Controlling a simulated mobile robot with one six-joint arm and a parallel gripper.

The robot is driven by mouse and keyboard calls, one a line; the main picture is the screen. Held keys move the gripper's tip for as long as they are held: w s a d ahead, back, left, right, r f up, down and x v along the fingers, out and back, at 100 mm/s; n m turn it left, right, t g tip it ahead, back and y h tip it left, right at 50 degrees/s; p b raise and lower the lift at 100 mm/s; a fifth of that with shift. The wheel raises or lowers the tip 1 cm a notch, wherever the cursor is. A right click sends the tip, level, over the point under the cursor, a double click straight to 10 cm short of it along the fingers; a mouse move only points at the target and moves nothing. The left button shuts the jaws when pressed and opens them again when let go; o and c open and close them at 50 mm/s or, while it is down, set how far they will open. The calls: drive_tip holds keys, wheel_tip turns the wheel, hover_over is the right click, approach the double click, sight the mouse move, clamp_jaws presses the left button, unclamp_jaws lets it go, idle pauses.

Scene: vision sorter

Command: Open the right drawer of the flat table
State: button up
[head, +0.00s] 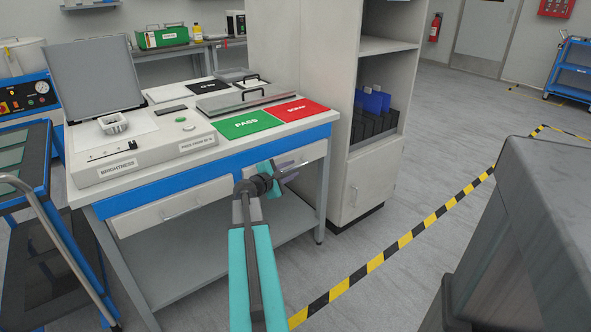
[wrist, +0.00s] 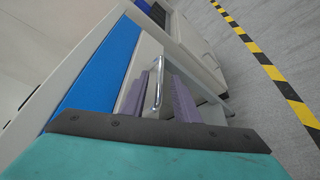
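The flat table (head: 243,213) has two pale drawers side by side under a blue band. The right drawer (head: 312,152) looks flush with the table front, so it appears shut; its front also shows in the wrist view (wrist: 145,58). My gripper (head: 288,168) is at this drawer's front and hides its handle in the head view. In the wrist view, the metal handle (wrist: 158,82) lies between the two purple fingers of my gripper (wrist: 160,88). The fingers are apart, on either side of the handle, and I see no clear grip on it. The left drawer (head: 170,207) is shut.
On the table top are a green PASS plate (head: 246,124), a red plate (head: 295,110) and a light box with a raised lid (head: 97,78). A tall cabinet (head: 366,186) stands right of the table. A blue cart (head: 40,215) is at left. Open floor with striped tape lies at right.

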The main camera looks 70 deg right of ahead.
sight(294, 168)
drive_tip(key=shift+x, duration=1.95)
clamp_jaws()
